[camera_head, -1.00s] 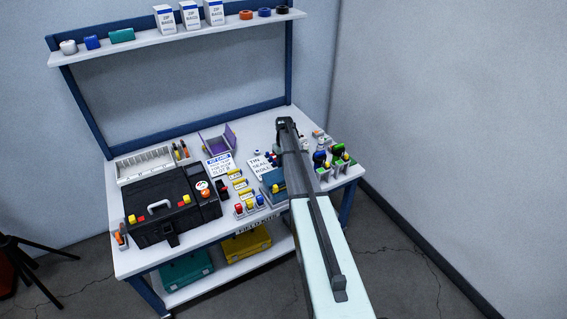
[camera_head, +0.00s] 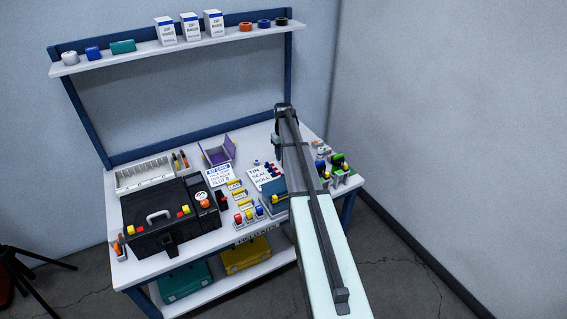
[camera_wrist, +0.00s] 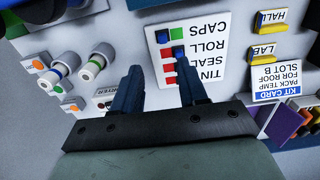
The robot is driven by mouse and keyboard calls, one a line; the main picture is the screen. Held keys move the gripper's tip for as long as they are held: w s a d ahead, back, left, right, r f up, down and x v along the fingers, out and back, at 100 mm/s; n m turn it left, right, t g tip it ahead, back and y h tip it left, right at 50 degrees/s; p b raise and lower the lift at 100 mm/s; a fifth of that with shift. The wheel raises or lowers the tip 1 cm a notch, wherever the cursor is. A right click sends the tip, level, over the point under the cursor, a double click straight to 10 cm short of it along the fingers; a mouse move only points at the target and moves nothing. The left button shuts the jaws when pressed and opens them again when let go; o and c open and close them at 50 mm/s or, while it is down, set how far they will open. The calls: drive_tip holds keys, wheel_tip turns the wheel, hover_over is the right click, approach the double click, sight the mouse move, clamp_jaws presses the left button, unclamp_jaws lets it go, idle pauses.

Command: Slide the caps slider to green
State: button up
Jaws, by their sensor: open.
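The white label panel (camera_wrist: 192,50) reads TIN, SEAL, ROLL and CAPS, upside down in the wrist view. It also lies on the bench in the head view (camera_head: 258,179). A blue piece (camera_wrist: 178,51) shows in the ROLL row; which part is the caps slider's knob I cannot tell. My gripper (camera_wrist: 160,84) is open and empty, its right finger covering part of the panel's lower rows. In the head view my gripper (camera_head: 279,150) hangs over the bench, its tips partly hidden.
Yellow HALL (camera_wrist: 271,20) and LAB (camera_wrist: 263,51) tags and a kit card (camera_wrist: 277,83) lie to the panel's right in the wrist view. Capped knobs (camera_wrist: 97,61) stand on the left. A black case (camera_head: 160,213) fills the bench's left side.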

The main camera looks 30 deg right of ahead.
drive_tip(key=shift+r, duration=1.45)
